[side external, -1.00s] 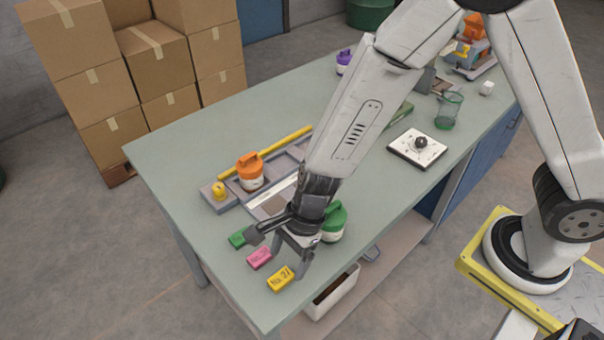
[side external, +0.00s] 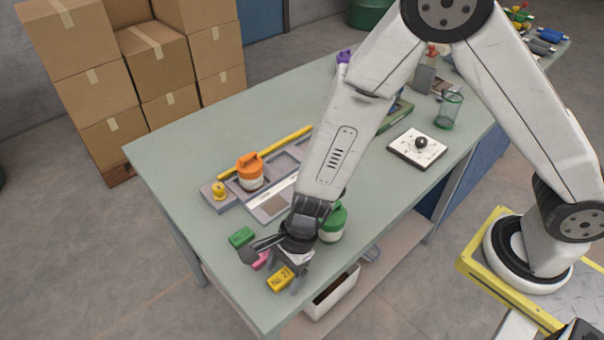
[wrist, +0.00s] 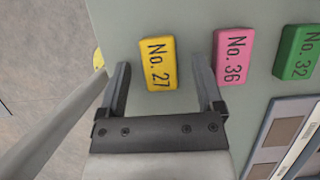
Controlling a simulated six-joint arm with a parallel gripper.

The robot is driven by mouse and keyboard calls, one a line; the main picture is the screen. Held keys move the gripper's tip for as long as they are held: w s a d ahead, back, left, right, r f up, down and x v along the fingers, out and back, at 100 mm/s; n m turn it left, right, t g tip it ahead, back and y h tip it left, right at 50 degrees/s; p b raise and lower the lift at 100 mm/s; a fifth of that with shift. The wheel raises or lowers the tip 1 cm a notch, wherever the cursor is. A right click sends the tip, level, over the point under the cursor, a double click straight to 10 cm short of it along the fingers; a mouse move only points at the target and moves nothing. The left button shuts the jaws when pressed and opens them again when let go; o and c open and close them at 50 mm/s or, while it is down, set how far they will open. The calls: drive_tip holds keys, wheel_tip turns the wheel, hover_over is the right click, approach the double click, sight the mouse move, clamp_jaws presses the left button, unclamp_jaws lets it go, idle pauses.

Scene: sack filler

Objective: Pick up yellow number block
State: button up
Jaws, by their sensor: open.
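The yellow number block (side external: 280,279), marked No. 27, lies flat near the table's front corner. In the wrist view the yellow block (wrist: 158,64) sits ahead of and between the two fingers of my open gripper (wrist: 164,80). The finger on the right lies in the gap between the yellow block and the pink block. In the side view my gripper (side external: 281,272) is just above the yellow block and partly hides the blocks. I cannot tell the exact height of the fingers.
A pink block (wrist: 233,56) marked No. 36 and a green block (wrist: 297,52) marked No. 32 lie in a row beside the yellow one. A grey tray (side external: 228,199) with an orange-lidded jar (side external: 250,172) is behind. A green-lidded jar (side external: 333,224) stands close to my wrist.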

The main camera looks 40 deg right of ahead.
sight(283, 274)
drive_tip(key=shift+c, duration=0.2)
clamp_jaws()
drive_tip(key=shift+r, duration=0.2)
wheel_tip(283, 274, up, 10)
drive_tip(key=shift+f, duration=0.2)
idle(0.6)
drive_tip(key=shift+w, duration=0.1)
idle(0.5)
drive_tip(key=w+d, duration=1.1)
drive_tip(key=w, duration=0.4)
drive_tip(key=shift+r, duration=0.35)
